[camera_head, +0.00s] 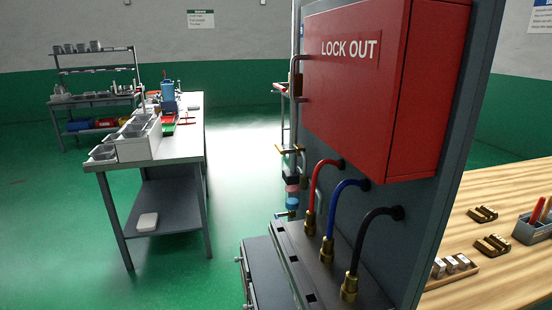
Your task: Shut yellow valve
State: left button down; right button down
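A small yellow or brass-coloured handle (281,152) shows at the left edge of the grey panel, below the red LOCK OUT box. It looks like a valve lever, but it is small and seen edge-on, so I cannot tell whether it is open or shut. Below it are a pinkish-red round part (292,189) and blue parts (292,202). The panel hides the rest of that side. Neither of my grippers is in view.
The red LOCK OUT box (362,85) is on the grey panel (478,85). Red, blue and black hoses (378,216) run to brass fittings on a grey unit. A wooden table (510,195) is at right, a workbench (185,150) at left. Green floor between is clear.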

aim_at(279, 149)
jog(key=i+j, duration=0.1)
jog(key=j, duration=0.3)
jog(key=i+j+z, duration=0.1)
jog(key=j, duration=0.25)
jog(key=i+j, duration=0.15)
jog(key=j, duration=0.25)
jog(key=i+j+z, duration=0.1)
jog(key=j, duration=0.3)
jog(key=i+j+z, duration=0.1)
jog(key=i+j, duration=0.15)
jog(key=j, duration=0.2)
jog(key=i+j+z, duration=0.1)
jog(key=i+j, duration=0.2)
jog(key=i+z, duration=0.1)
jog(key=i, duration=0.5)
